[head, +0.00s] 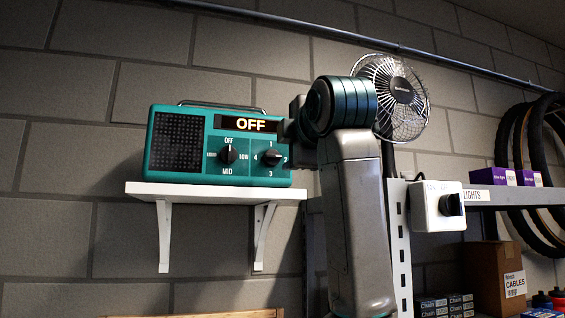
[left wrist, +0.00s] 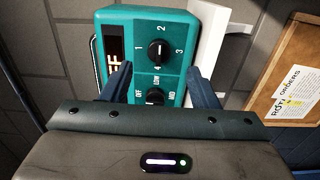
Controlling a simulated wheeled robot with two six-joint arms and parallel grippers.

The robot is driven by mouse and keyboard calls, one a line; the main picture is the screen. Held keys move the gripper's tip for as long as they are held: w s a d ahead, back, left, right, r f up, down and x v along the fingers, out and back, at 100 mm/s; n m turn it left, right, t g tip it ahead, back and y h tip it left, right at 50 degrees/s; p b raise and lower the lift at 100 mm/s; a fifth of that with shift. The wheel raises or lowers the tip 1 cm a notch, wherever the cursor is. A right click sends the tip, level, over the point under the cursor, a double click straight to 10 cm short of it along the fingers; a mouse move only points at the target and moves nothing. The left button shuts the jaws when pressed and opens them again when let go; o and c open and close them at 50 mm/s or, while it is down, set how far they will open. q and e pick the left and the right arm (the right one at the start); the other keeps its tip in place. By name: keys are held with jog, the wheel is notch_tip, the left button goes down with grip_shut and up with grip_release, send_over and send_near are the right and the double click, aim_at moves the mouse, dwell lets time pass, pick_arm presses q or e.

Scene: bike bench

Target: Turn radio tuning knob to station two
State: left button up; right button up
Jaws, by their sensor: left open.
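The teal radio (head: 220,186) sits on a white wall shelf (head: 190,190), with its display (head: 248,124) reading OFF. Its tuning knob (head: 271,157), marked 1 to 4, is black with a pale pointer line; I cannot tell its exact setting. The other knob (head: 228,154) points up at OFF. My left gripper (head: 293,130) is at the radio's right side, its fingers mostly hidden by my arm. In the left wrist view its open fingers (left wrist: 162,82) stand apart before the radio face, with the tuning knob (left wrist: 159,52) beyond the fingertips, apparently untouched. My right gripper is not in view.
A desk fan (head: 398,95) and a white switch box (head: 437,206) with a black knob are right of my arm. Farther right are a shelf with purple boxes (head: 497,176) and hanging tyres (head: 545,140). A notice board (left wrist: 288,85) shows in the left wrist view.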

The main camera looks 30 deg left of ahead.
pick_arm(q)
jog(key=v, duration=0.3)
jog(key=shift+b, duration=0.35)
